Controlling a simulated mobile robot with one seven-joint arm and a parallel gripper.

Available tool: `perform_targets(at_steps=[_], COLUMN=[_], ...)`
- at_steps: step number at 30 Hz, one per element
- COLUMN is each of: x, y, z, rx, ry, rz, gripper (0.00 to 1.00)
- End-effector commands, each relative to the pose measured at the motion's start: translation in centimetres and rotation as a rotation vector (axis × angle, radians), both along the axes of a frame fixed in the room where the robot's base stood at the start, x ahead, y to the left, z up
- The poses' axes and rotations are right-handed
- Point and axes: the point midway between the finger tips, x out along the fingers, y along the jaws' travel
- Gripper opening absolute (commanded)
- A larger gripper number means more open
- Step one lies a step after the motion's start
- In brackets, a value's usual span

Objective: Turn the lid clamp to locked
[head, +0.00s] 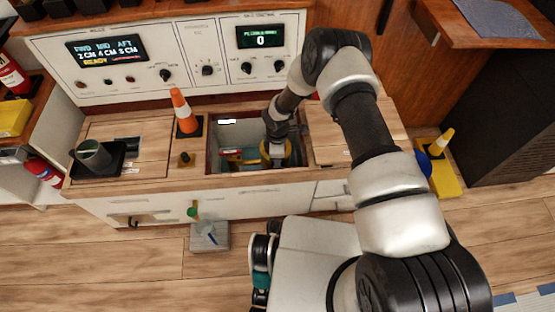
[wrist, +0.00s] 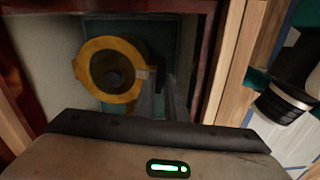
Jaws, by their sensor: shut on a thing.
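A yellow ring (wrist: 95,91), which looks like the lid clamp, sits around a dark round part in an open bay in the wrist view. It has small tabs on its sides. My gripper (wrist: 158,82) reaches down into the bay and is shut on the tab at the ring's right side; the fingers hide much of that tab. In the head view the yellow ring (head: 288,149) shows only partly, behind my gripper (head: 277,152) in the open bay. I cannot read any lock mark on it.
A control panel (head: 180,60) rises behind. A yellow block with a cone (head: 441,176) is at right.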

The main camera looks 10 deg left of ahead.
Motion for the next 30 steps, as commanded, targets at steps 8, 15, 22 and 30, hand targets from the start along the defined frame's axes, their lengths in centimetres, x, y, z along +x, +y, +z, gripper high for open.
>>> perform_targets(at_steps=[8, 15, 22, 30], x=[0.08, 0.06, 0.06, 0.03], y=[0.18, 0.21, 0.22, 0.17], z=[0.08, 0.09, 0.09, 0.06], rx=[0.003, 0.003, 0.003, 0.002], ry=[-0.002, -0.002, -0.002, -0.002], rz=[0.106, 0.135, 0.137, 0.135], gripper=[0.0, 0.0, 0.0, 0.3])
